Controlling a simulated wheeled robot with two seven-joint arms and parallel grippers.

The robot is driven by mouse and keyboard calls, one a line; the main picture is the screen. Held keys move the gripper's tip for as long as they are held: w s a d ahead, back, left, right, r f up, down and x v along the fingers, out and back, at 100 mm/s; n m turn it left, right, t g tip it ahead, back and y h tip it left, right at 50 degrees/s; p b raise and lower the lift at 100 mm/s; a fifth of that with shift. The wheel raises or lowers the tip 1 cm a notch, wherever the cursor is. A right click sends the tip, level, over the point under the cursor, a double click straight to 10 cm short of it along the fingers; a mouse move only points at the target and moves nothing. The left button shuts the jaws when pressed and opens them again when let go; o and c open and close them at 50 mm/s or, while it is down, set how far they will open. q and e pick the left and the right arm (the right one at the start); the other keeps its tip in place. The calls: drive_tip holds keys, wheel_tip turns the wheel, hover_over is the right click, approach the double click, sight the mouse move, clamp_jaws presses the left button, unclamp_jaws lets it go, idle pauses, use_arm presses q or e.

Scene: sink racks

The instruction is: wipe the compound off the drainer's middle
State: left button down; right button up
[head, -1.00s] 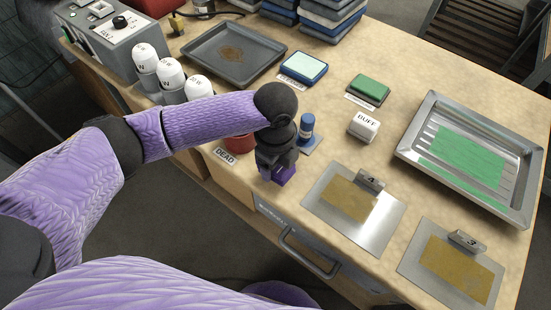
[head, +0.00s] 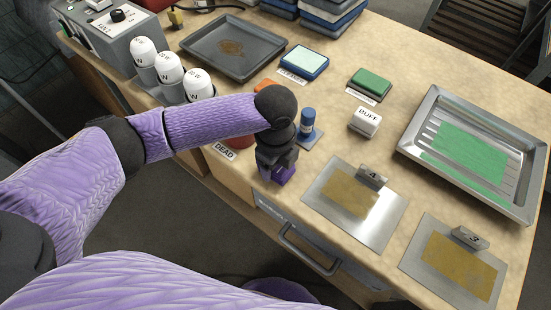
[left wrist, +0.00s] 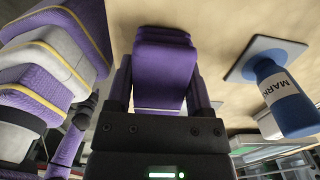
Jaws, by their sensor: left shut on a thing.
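The drainer (head: 409,147) is a shallow steel tray with ridges at the right of the bench. Green compound (head: 468,153) covers its middle, and a green strip lies along its near side. My left gripper (head: 276,172) points down near the bench's front edge, well left of the drainer. Part of the block is hidden by the fingers. My right gripper is out of view.
A blue marker (head: 307,123) stands on a small base close beside my left gripper. Two plates, 4 (head: 388,222) and 3 (head: 424,277), lie in front. A BUFF block (head: 365,122), green pad (head: 369,84), blue-edged pad (head: 304,62) and dark tray (head: 199,44) lie behind.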

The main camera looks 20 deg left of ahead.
use_arm(q)
drive_tip(key=shift+c, duration=0.4)
unclamp_jaws()
drive_tip(key=shift+o, duration=0.4)
wheel_tip(320, 180, up, 9)
drive_tip(key=p, duration=0.5)
drive_tip(key=shift+r, duration=0.5)
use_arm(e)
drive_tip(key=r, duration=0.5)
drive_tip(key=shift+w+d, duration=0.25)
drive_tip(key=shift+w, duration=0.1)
use_arm(q)
drive_tip(key=shift+f, duration=0.1)
